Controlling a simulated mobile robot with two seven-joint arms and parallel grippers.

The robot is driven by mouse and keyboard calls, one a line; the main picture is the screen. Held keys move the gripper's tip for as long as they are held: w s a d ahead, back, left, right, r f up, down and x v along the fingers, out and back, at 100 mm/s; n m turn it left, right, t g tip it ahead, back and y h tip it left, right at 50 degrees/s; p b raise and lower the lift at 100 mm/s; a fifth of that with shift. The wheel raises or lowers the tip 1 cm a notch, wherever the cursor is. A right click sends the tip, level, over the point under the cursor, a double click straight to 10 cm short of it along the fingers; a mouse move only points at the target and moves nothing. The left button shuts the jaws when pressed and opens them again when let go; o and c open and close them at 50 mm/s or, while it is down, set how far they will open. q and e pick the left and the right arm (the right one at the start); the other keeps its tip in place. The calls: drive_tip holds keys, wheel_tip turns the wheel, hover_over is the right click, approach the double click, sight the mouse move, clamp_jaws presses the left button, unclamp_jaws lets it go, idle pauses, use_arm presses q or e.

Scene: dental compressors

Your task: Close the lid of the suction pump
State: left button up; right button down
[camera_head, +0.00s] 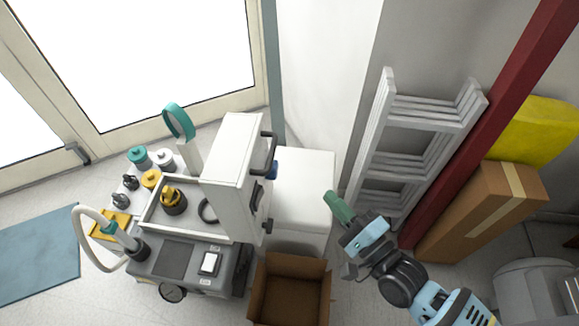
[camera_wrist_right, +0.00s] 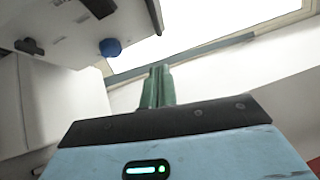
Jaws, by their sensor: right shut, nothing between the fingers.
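The suction pump (camera_head: 178,262) is a grey machine at the lower left of the head view. Its white lid (camera_head: 233,165) stands raised, with a black handle and a blue knob (camera_head: 272,170) on its right-hand side. The lid's edge and the blue knob (camera_wrist_right: 110,47) also show at the upper left of the right wrist view. My right gripper (camera_head: 335,203) has green fingers, shut and empty, to the right of the lid and apart from it. The fingers also show in the wrist view (camera_wrist_right: 157,87). My left gripper is not in view.
A white cabinet (camera_head: 305,190) stands between the lid and my right gripper. An open cardboard box (camera_head: 290,290) is on the floor in front of it. A grey ladder (camera_head: 380,150), a red post (camera_head: 490,120) and a tall cardboard box (camera_head: 485,210) are at the right.

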drive_tip(key=s+a+x, duration=0.1)
drive_tip(key=a+x, duration=0.1)
drive_tip(key=x, duration=1.1)
drive_tip(key=shift+s+r, duration=0.15)
drive_tip(key=shift+s, duration=0.2)
drive_tip(key=shift+a, duration=0.2)
